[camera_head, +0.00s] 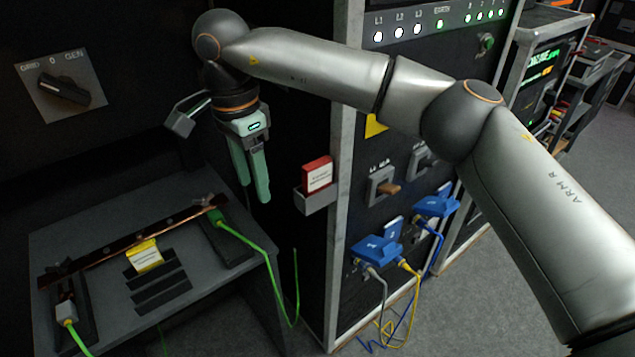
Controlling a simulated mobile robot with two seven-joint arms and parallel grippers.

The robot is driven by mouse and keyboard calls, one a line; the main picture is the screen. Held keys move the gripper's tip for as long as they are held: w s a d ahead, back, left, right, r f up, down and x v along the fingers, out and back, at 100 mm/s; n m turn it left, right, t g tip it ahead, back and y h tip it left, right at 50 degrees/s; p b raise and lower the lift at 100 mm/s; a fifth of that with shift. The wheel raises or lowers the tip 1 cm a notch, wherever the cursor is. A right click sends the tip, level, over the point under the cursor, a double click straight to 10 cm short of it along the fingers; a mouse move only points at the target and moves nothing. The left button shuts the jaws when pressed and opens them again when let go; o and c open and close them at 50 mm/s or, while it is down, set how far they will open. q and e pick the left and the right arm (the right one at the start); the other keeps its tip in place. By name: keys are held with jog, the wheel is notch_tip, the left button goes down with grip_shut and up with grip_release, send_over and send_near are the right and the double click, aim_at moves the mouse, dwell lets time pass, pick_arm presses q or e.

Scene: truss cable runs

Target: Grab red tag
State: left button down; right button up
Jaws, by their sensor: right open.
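The red tag (317,170) has a red top and a white printed label. It stands in a small grey holder (318,201) on the side of the cabinet, by its front post. The holder hides the tag's lower edge. My right gripper (255,190) hangs to the left of the tag with its pale green fingers pointing down. It is open and empty, with a visible gap between its fingers and the tag. My left gripper does not show.
A grey bench (60,225) at lower left carries a copper bar, a yellow tag (146,256) and green cables. Blue plugs (377,250) with hanging cables stick out from the cabinet front. A GRID/GEN switch (64,88) is on the left wall.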

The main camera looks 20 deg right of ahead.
jog(key=w+d+r+t+h, duration=0.2)
jog(key=d+r+h, duration=0.2)
jog(key=d+r, duration=0.35)
send_over(317, 163)
jog(key=a, duration=0.2)
jog(key=shift+m, duration=0.4)
jog(key=f, duration=0.4)
jog(key=shift+s+d+f, duration=0.15)
jog(key=shift+s+f, duration=0.1)
jog(key=x, duration=0.6)
jog(key=shift+s+f, duration=0.1)
jog(key=shift+f, duration=0.2)
grip_shut()
